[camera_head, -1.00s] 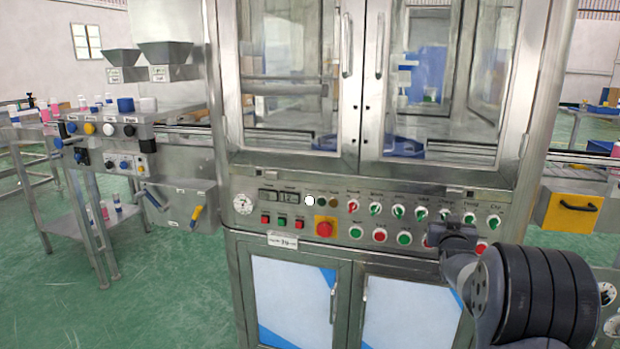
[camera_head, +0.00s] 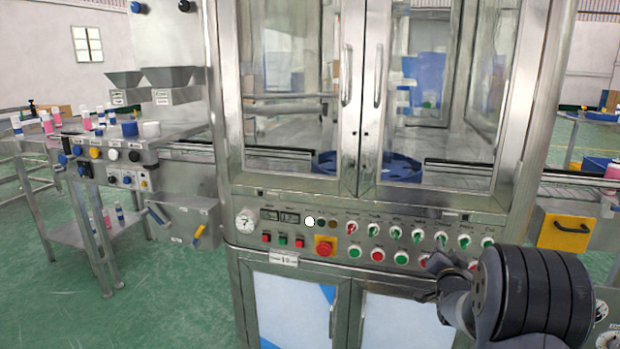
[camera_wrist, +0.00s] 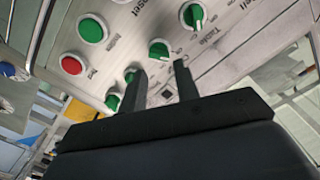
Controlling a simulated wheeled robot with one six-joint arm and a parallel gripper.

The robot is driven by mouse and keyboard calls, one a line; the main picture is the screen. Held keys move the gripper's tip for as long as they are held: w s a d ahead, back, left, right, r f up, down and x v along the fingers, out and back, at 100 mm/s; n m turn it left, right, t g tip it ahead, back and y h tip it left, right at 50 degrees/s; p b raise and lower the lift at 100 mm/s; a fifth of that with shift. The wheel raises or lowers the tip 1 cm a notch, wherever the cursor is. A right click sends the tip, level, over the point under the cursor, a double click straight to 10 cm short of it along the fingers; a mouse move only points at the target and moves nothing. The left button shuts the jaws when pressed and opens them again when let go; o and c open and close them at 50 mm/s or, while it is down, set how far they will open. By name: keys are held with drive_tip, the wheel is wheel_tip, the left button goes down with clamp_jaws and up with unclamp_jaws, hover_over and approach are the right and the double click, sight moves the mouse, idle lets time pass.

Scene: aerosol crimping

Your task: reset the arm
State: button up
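My gripper (camera_head: 436,265) is at the lower right of the control panel (camera_head: 340,224) in the head view, in front of its right-hand lower buttons. In the wrist view my gripper (camera_wrist: 160,68) has its two dark fingers apart with an empty gap between them. Green knobs with white pointers (camera_wrist: 160,50) and round green (camera_wrist: 92,29) and red (camera_wrist: 72,64) buttons lie beyond the fingertips. One green button shows partly hidden by the left finger. I cannot tell how far the fingertips are from the panel, or whether they touch it.
The steel cabinet with glass doors (camera_head: 364,100) fills the middle. A red emergency button (camera_head: 325,246) sits on its panel. A side unit with hoppers (camera_head: 168,77) and a table with bottles (camera_head: 45,122) stand left. A yellow box front (camera_head: 562,235) is at right. Green floor is open at left.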

drive_tip(key=shift+v, duration=1.3)
